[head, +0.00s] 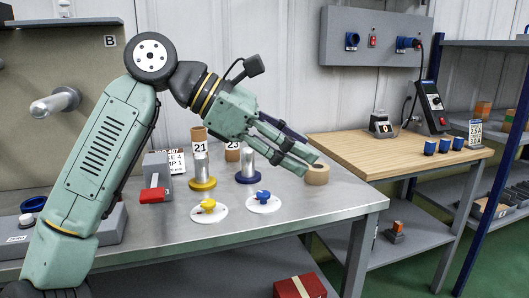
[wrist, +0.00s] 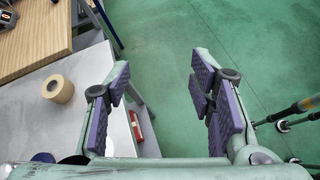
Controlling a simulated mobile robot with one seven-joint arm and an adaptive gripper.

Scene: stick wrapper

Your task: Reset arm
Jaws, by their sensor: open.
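My gripper (head: 302,158) is at the end of my green arm, which reaches right across the metal table (head: 235,232). In the wrist view my gripper (wrist: 162,85) has its purple-padded fingers spread wide, with nothing between them. Green floor shows in the gap, past the table's edge. A tan tape roll (head: 318,175) appears close to the fingertips in the head view. In the wrist view the tape roll (wrist: 58,89) sits on the table, left of the fingers and apart from them.
Two metal cylinders stand on a yellow base (head: 202,184) and a blue base (head: 248,177). White discs hold a yellow piece (head: 208,205) and a blue piece (head: 263,196). A red-handled device (head: 155,195) sits left. A wooden table (head: 400,150) with blue cups (head: 444,145) stands right.

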